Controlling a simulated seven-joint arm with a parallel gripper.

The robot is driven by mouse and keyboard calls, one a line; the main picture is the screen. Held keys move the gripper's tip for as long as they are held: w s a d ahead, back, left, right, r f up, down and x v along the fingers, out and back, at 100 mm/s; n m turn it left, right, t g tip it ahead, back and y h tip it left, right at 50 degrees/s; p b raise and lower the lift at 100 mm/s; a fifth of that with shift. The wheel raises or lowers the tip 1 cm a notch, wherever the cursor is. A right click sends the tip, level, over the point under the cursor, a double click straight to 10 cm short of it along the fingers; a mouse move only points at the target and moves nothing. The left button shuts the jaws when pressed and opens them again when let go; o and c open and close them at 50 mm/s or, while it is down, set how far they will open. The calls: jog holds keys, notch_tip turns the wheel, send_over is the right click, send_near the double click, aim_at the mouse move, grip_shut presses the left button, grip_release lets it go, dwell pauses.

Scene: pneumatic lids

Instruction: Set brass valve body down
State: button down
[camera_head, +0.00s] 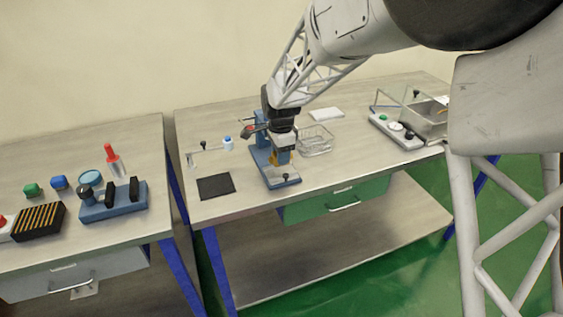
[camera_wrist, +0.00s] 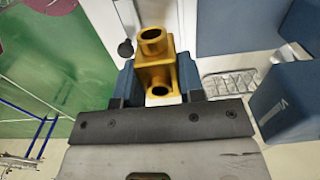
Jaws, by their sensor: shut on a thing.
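The brass valve body (camera_wrist: 156,72) is a yellow block with round ports, gripped between my two blue-grey fingers in the wrist view. My gripper (camera_wrist: 157,84) is shut on it. In the head view my gripper (camera_head: 280,152) is over the blue press-like fixture (camera_head: 279,180) on the right-hand table, and a bit of yellow shows beneath it. A small dark knob (camera_wrist: 125,48) shows beside the valve body in the wrist view. My gripper hides much of the fixture, and I cannot tell whether the valve body touches it.
A black mat (camera_head: 216,186) lies left of the fixture. A wire basket (camera_head: 316,140) stands just right of my gripper. A white board with a clear guard (camera_head: 424,122) is farther right. A small blue-capped container (camera_head: 228,143) stands behind the mat. The table's front edge is close.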

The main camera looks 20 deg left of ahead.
jog(key=shift+w+a, duration=0.1)
jog(key=shift+w, duration=0.05)
jog(key=shift+f, duration=1.75)
jog(key=c, duration=1)
grip_release()
jog(key=shift+f, duration=0.15)
notch_tip(320, 180, up, 12)
jog(key=shift+r, duration=0.15)
